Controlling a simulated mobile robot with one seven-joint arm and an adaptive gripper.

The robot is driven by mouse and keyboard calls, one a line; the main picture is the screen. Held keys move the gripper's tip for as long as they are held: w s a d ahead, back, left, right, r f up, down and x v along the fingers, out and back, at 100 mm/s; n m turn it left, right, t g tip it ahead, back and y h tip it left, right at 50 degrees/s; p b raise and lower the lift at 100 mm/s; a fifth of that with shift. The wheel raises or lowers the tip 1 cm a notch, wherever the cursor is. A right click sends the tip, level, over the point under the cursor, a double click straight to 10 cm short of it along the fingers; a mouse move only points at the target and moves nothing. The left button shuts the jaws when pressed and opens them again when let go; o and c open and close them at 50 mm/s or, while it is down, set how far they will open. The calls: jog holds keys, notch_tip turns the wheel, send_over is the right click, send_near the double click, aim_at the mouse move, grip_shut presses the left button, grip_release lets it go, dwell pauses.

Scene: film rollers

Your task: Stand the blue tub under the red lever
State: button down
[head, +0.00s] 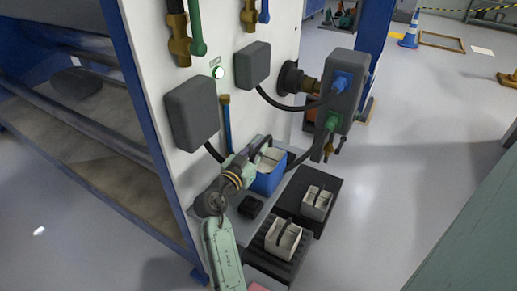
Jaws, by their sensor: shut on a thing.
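The blue tub (269,178), with a pale inside, is at the foot of the white panel, right of my arm's end. My gripper (264,150) is shut on the upper part of the blue tub; the fingers are small and partly hidden. I cannot tell whether the tub rests on the grey shelf (237,228) or hangs just above it. I cannot make out a red lever. A green lever (196,30) and a blue lever (264,10) show on brass valves at the top of the panel.
Two pale tubs with dark handles (317,204) (283,240) stand on dark stands right of the shelf. A small black block (251,206) lies on the shelf. Open floor (400,170) is at right.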

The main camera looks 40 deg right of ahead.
jog(key=shift+f, duration=0.15)
jog(key=shift+f, duration=0.2)
jog(key=c, duration=1.6)
grip_release()
jog(key=shift+r, duration=0.1)
jog(key=shift+c, duration=0.2)
